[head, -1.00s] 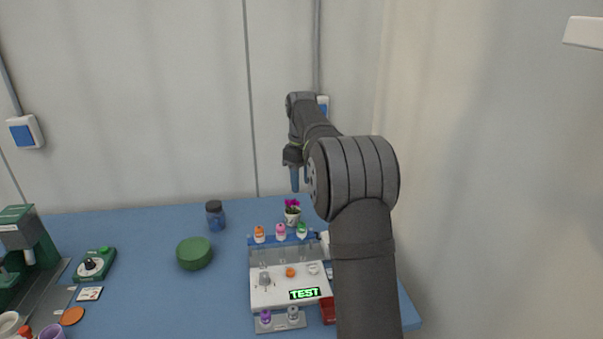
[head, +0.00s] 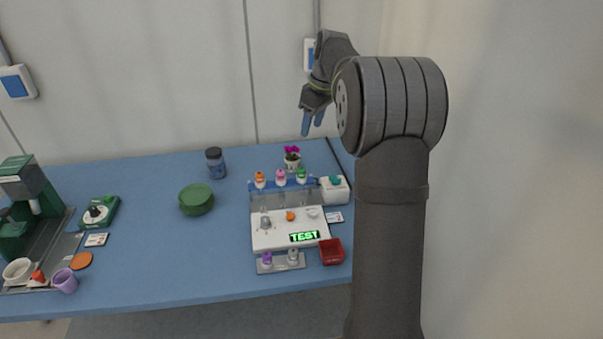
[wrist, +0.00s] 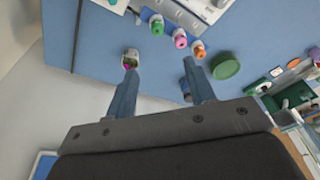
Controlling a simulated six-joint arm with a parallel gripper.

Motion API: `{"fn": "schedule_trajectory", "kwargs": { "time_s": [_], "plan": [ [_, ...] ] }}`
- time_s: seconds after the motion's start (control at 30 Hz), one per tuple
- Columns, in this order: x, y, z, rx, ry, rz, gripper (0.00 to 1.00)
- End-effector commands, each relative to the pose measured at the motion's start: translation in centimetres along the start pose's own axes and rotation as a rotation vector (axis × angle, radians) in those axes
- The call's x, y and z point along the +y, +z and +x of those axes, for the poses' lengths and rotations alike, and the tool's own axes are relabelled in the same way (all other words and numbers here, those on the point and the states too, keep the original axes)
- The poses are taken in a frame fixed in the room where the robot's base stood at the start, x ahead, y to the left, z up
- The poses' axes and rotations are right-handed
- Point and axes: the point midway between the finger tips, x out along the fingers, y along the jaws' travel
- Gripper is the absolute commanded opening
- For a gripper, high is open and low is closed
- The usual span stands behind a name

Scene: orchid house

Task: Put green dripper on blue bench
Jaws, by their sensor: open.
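The green dripper (head: 301,175) is a small bottle with a green top, upright at the right end of a row of three on a blue rack (head: 284,185). It also shows in the wrist view (wrist: 157,24), near the top. The blue bench (head: 150,258) is the wide blue tabletop below. My gripper (head: 312,122) is high above the bench's back edge, behind the dripper and well apart from it. Its blue fingers are spread in the wrist view (wrist: 162,68), with nothing between them.
Pink (head: 281,178) and orange (head: 260,180) drippers stand left of the green one. A flower pot (head: 292,163) is just behind. A white box (head: 335,190) stands to the right. A green bowl (head: 196,199) and dark jar (head: 215,162) are left.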

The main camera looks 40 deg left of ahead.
Motion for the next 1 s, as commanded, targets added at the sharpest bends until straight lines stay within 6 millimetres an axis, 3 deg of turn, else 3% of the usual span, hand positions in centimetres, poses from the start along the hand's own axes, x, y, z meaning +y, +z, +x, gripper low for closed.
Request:
{"fn": "schedule_trajectory", "kwargs": {
  "time_s": [0.2, 0.37, 0.8, 1.0],
  "plan": [
    [-0.5, 3.1, -0.4, 0.153, 0.02, 0.016, 0.49],
    [-0.5, 3.4, 0.4, 0.185, 0.028, 0.021, 0.49],
    [-0.3, 1.7, 9.4, 0.183, 0.025, 0.02, 0.49],
    [-0.1, 1.3, 11.4, 0.184, 0.027, 0.02, 0.49]
  ]
}}
